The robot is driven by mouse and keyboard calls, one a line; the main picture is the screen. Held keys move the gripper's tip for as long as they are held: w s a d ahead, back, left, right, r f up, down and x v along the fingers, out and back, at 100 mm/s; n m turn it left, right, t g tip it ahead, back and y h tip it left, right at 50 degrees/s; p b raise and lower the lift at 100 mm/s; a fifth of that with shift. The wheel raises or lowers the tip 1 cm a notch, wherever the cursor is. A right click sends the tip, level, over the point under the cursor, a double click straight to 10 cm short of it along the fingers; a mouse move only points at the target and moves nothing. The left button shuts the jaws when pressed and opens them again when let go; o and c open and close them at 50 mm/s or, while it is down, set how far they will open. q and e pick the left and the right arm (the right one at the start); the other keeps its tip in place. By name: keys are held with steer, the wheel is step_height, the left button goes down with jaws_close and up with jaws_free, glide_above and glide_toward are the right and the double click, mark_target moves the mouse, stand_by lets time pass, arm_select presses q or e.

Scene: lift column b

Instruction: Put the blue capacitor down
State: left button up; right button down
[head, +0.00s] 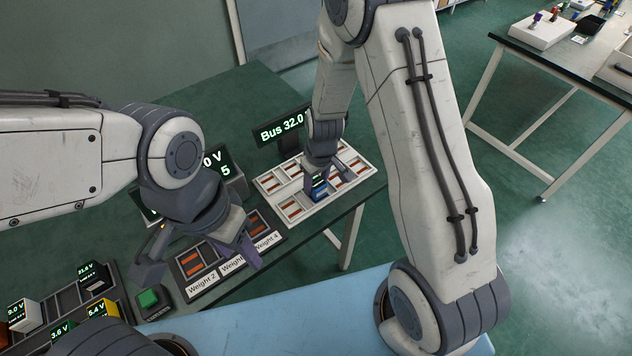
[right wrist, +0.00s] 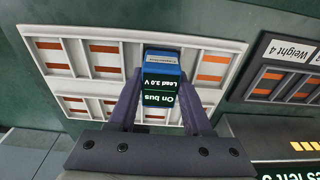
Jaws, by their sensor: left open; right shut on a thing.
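The blue capacitor (head: 319,194) is at the white tray with slots (head: 262,186). My right gripper (head: 322,186) is shut on it from above. In the right wrist view the blue capacitor (right wrist: 161,66) sits between both fingers (right wrist: 160,108), over the middle of the white tray (right wrist: 215,47). Its dark face reads "On bus" and "Lead 3.0 V". It covers a slot of the tray; its underside is hidden, so I cannot tell how deep it sits. My left gripper (head: 200,264) is open and empty, above the front of the dark weight rack (head: 190,288).
A "Bus 32.0" display (head: 283,128) stands behind the tray. Another display (head: 217,162) is partly hidden by my left arm. A green button (head: 148,299) is left of the weight rack. Several capacitors, one yellow (head: 102,310), stand in a dark rack at lower left.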

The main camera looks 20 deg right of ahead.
mark_target(319, 184)
steer(key=shift+c, duration=1.6)
jaws_free()
step_height(319, 184, up, 12)
steer(key=s+p, duration=0.1)
steer(key=s+a+r+n, duration=0.1)
steer(key=s+a+r, duration=0.1)
steer(key=s, duration=0.5)
steer(key=s+a+r+n, duration=0.1)
steer(key=s+a+r, duration=0.2)
steer(key=s, duration=0.5)
steer(key=s+a+r+g, duration=0.1)
steer(key=s+a+r, duration=0.2)
steer(key=s, duration=0.4)
steer(key=shift+s+a+r+n, duration=0.25)
steer(key=shift+s+r+n, duration=0.15)
steer(key=shift+r, duration=0.45)
